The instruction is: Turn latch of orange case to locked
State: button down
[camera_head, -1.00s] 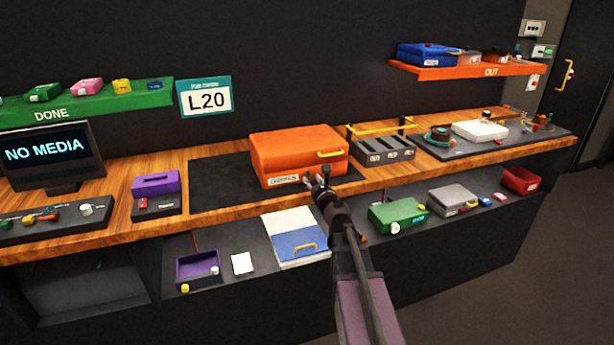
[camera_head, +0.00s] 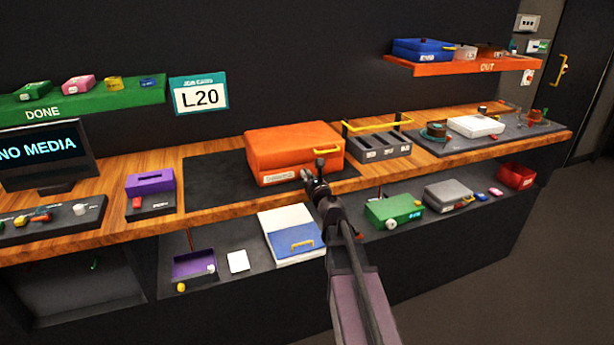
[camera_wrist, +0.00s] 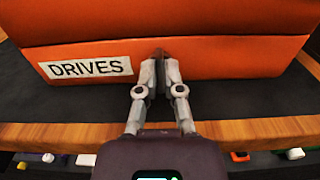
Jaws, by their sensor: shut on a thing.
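The orange case (camera_head: 285,143) sits shut on a dark mat on the counter, with a yellow handle (camera_head: 328,151) at its right. Its front carries a white DRIVES label (camera_wrist: 91,68) in the wrist view. My gripper (camera_head: 314,171) is at the case's front, right of the label. In the wrist view my gripper (camera_wrist: 161,70) is shut on the latch (camera_wrist: 159,53), a small dark brown piece at the front face. The fingers hide most of the latch, so its turn angle cannot be told.
A dark slotted rack (camera_head: 380,146) with a yellow bar stands right of the case. A purple box (camera_head: 150,182) is to the left. The mat (camera_head: 212,178) is bare left of the case. A lower shelf with a green case (camera_head: 393,211) lies below the counter edge.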

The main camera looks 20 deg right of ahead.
jog(key=shift+n, duration=0.5)
jog(key=n, duration=0.3)
jog(key=shift+a+n, duration=0.1)
jog(key=shift+n, duration=0.2)
jog(key=n, duration=0.4)
jog(key=shift+a+f, duration=0.1)
jog(key=n, duration=0.9)
jog(key=shift+f, duration=0.1)
jog(key=shift+n, duration=0.3)
jog(key=c, duration=0.8)
grip_release()
